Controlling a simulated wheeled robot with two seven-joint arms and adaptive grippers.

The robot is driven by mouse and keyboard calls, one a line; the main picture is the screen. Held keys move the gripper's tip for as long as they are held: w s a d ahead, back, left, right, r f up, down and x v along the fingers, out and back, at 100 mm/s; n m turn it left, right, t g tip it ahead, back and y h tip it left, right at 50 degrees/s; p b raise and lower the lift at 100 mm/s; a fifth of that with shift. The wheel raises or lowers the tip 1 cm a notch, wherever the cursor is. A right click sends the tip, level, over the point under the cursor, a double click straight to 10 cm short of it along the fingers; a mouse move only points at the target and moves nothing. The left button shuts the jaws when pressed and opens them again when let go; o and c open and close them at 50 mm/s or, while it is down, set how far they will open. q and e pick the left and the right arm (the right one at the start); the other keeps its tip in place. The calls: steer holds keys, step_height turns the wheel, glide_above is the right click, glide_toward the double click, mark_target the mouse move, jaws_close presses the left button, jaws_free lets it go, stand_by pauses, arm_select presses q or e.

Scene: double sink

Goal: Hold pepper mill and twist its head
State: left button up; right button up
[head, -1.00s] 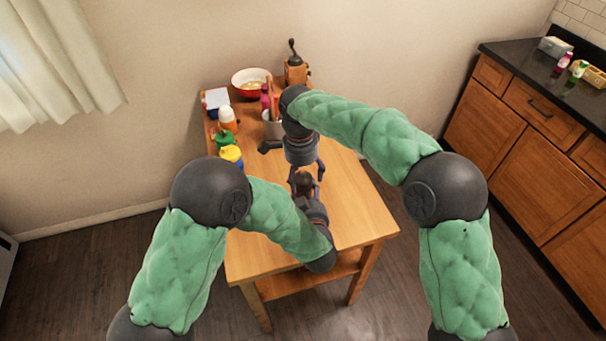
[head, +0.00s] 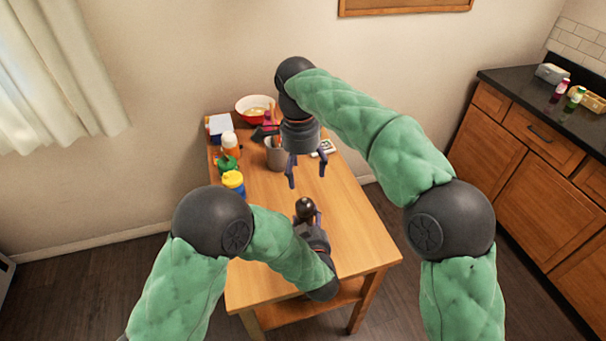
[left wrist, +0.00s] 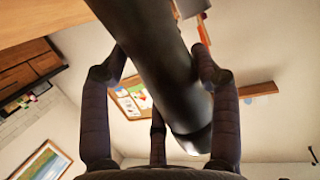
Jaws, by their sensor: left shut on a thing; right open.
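The pepper mill (head: 305,207) shows its dark, rounded head in the head view, above the front middle of the wooden table; the rest is hidden by my left gripper. My left gripper (head: 314,226) is shut on the mill's body. In the left wrist view the mill (left wrist: 165,70) is a long dark cylinder between the fingers of my left gripper (left wrist: 160,85). My right gripper (head: 306,178) is open and empty, fingers pointing down, above the mill's head and apart from it.
The wooden table (head: 352,222) has free room at right. Along its left and back stand a yellow-lidded jar (head: 233,181), a green-topped container (head: 228,163), a grey utensil pot (head: 275,154) and a red bowl (head: 243,106). A counter (head: 520,100) stands at right.

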arm_select(q)
steer(key=o, duration=1.3)
